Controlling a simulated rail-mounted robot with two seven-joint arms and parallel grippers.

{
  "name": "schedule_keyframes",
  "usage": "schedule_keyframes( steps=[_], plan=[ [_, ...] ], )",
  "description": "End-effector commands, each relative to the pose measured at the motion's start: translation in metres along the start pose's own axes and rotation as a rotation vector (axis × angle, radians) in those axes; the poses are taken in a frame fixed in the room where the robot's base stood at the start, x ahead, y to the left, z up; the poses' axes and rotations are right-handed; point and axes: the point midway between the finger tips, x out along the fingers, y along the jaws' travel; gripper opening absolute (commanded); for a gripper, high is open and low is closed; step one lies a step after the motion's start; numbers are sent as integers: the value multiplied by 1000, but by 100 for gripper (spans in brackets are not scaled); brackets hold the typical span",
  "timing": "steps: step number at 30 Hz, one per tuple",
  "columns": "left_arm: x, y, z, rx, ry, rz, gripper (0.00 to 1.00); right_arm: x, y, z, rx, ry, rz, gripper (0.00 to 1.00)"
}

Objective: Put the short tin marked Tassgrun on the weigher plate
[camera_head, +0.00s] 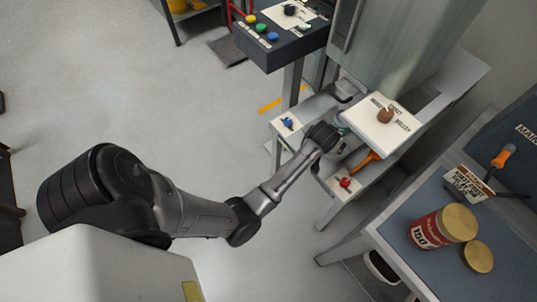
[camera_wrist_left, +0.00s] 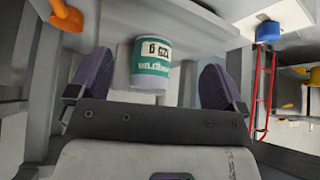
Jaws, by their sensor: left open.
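A small tin with a teal-green label (camera_wrist_left: 152,66) shows in the left wrist view. Its lettering is too small to read surely as Tassgrun. My left gripper (camera_wrist_left: 155,84) is open, with one finger on each side of the tin and a gap on both sides. In the head view my left gripper (camera_head: 338,128) is under the edge of the white panel, and only a bit of teal shows there. I cannot pick out the weigher plate for certain. My right gripper is in neither view.
The white panel (camera_head: 382,124) carries a brown knob (camera_head: 385,115). Below it are an orange handle (camera_head: 366,161) and a red knob (camera_head: 345,183). A blue knob (camera_head: 287,122) is left. A red tin (camera_head: 428,231) and a gold-topped tin (camera_head: 478,257) stand on the right table (camera_head: 400,245).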

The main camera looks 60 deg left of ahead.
Motion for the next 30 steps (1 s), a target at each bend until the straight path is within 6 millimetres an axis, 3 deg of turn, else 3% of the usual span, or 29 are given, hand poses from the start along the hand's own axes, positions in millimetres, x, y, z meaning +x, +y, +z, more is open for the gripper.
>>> schedule_keyframes(
  steps=[5, 8, 12, 18, 24, 30],
  plan=[
    [-14, -16, 51, 96, -21, -8, 96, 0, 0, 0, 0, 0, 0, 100],
    [-35, -25, 99, 195, -44, 6, 96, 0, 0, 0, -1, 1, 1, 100],
    [-77, -32, 168, 341, -93, 56, 96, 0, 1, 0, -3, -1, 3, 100],
    [-141, -37, 248, 505, -172, 157, 96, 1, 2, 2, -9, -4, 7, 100],
    [-185, -40, 289, 591, -225, 234, 96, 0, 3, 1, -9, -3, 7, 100],
    [-198, -40, 299, 614, -239, 257, 96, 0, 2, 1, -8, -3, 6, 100]
  ],
)
